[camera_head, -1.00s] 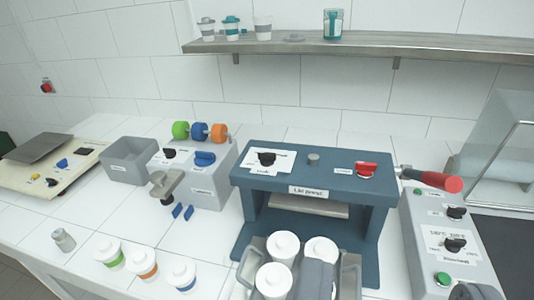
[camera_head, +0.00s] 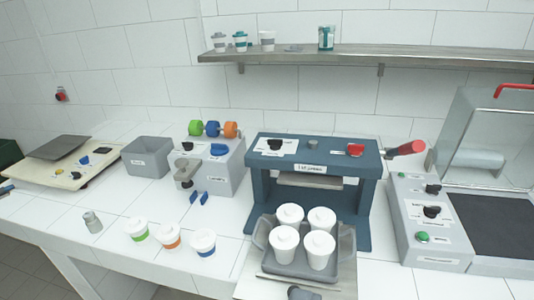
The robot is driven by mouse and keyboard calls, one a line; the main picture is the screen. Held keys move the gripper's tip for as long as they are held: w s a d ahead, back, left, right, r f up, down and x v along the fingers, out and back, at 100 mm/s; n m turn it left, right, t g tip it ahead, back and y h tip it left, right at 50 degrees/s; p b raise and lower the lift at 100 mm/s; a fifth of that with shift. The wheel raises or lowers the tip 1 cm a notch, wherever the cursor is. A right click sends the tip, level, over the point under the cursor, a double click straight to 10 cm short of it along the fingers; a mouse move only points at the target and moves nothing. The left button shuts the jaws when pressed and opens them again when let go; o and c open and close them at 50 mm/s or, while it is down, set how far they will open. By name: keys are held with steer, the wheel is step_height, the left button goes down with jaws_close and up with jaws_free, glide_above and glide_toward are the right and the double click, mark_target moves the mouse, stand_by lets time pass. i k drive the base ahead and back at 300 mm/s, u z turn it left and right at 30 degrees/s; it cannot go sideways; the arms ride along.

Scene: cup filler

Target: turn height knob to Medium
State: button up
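A blue-grey lid press (camera_head: 258,185) stands at the middle right of the counter. On its top left a black knob (camera_head: 275,144) sits on a white label. The label's print is too small to read, so I cannot tell whether this is the height knob or which setting it points to. A red knob (camera_head: 355,149) sits at the press's top right. I cannot make out my gripper or its fingers. A dark grey part (camera_head: 302,293) shows at the bottom edge, and I cannot tell what it is.
A grey tray (camera_head: 262,240) with several lidded white cups stands in front of the press. Left are a grey dispenser (camera_head: 225,180) with coloured rolls, a grey bin (camera_head: 147,158) and a scale (camera_head: 45,176). A sealing machine (camera_head: 415,220) stands right. A shelf (camera_head: 420,57) hangs above.

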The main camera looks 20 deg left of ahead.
mark_target(275, 145)
steer(key=k, duration=0.7)
steer(key=u, duration=0.45)
steer(key=i, duration=1.15)
steer(key=u, duration=0.35)
steer(key=i, duration=0.95)
steer(key=z, duration=0.3)
